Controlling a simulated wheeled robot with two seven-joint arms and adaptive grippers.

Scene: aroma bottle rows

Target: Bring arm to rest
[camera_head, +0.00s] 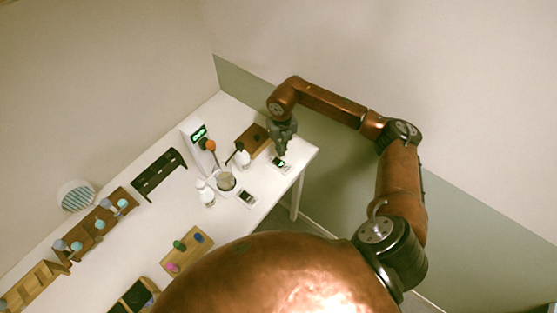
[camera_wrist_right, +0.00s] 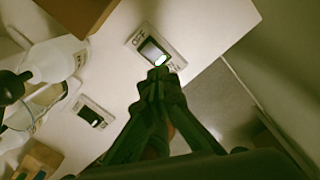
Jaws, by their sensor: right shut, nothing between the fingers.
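My right arm reaches in a bent arc over the right end of the white table (camera_head: 150,215). My right gripper (camera_head: 283,148) points down there, and its dark fingers are shut and empty. The fingertips (camera_wrist_right: 160,75) are over or against the lower end of a white switch plate (camera_wrist_right: 148,50) with a lit rocker; I cannot tell whether they touch it. Part of the word "OFF" shows on the plate. In the head view this switch (camera_head: 280,163) sits near the table's right corner. My left gripper is not in view.
A second switch (camera_head: 247,197) lies nearby. A brown box (camera_head: 252,138) stands close behind the gripper. White bottles (camera_head: 205,194), a small glass vessel (camera_head: 226,181) and a device with a green display (camera_head: 198,134) stand left of it. Wooden bottle racks (camera_head: 90,235) line the far left.

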